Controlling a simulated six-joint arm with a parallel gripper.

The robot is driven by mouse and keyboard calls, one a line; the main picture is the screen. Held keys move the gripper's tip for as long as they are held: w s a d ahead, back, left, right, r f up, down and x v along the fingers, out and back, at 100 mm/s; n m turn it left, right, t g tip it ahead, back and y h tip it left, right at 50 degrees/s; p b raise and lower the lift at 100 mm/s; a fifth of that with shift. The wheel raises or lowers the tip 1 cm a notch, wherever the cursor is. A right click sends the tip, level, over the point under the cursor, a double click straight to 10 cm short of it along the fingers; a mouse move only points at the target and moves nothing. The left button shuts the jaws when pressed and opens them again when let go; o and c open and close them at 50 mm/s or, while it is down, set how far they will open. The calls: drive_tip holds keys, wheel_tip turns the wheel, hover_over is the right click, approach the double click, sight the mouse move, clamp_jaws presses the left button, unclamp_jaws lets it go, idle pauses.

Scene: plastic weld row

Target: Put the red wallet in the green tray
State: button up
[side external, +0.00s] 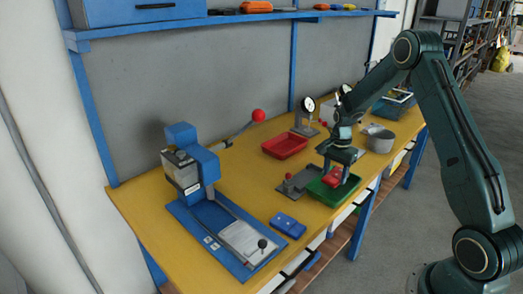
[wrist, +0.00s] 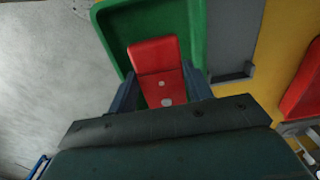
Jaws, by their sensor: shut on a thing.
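The red wallet (wrist: 156,58) is between the two fingers of my gripper (wrist: 162,90) in the wrist view, and its far part sticks out past them. In the side external view the wallet (side external: 332,176) shows under my gripper (side external: 338,174), over the green tray (side external: 325,197). The green tray (wrist: 196,22) lies behind the wallet in the wrist view. My gripper is shut on the wallet. I cannot tell whether the wallet touches the tray floor. Part of the tray is hidden by my gripper and the wallet.
A red tray (side external: 285,146) stands farther back on the yellow table (side external: 240,165). A grey fixture (side external: 298,182) is just left of the green tray. A blue wallet-like object (side external: 288,224) lies in front. A blue press (side external: 192,165) stands at left, a grey pot (side external: 381,141) at right.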

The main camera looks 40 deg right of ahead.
sight(335, 176)
drive_tip(key=shift+f, duration=2.05)
drive_tip(key=shift+f, duration=0.1)
drive_tip(key=o, duration=1.1)
drive_tip(key=shift+c, duration=0.2)
wheel_tip(335, 176, up, 12)
drive_tip(key=shift+r, duration=0.2)
